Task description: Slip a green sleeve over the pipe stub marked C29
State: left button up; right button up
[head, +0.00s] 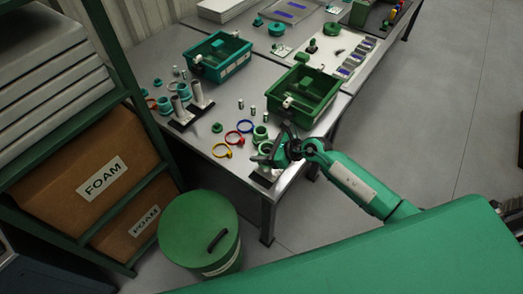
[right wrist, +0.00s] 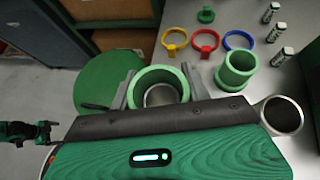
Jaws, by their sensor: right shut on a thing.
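My right gripper (head: 277,152) is at the front corner of the table, shut on a green sleeve; the sleeve (right wrist: 146,79) shows between its fingers (right wrist: 158,90) in the right wrist view. A grey pipe stub (right wrist: 160,96) shows through the sleeve's opening. I cannot tell whether the sleeve is around the stub or only above it. A second, bare pipe stub (right wrist: 283,114) stands to the right. Another green sleeve (right wrist: 237,72) stands on the table; it also shows in the head view (head: 261,131). No C29 mark is readable. What seems my left gripper (right wrist: 42,131) is small at the left edge.
A green bin (head: 318,95) and a teal bin (head: 218,58) stand farther back. A lidded green drum (head: 198,225) stands below the table's front edge.

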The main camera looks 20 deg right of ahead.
jog(key=o, duration=1.4)
notch_tip(320, 180, up, 11)
jog(key=p, duration=0.9)
dwell(0.7)
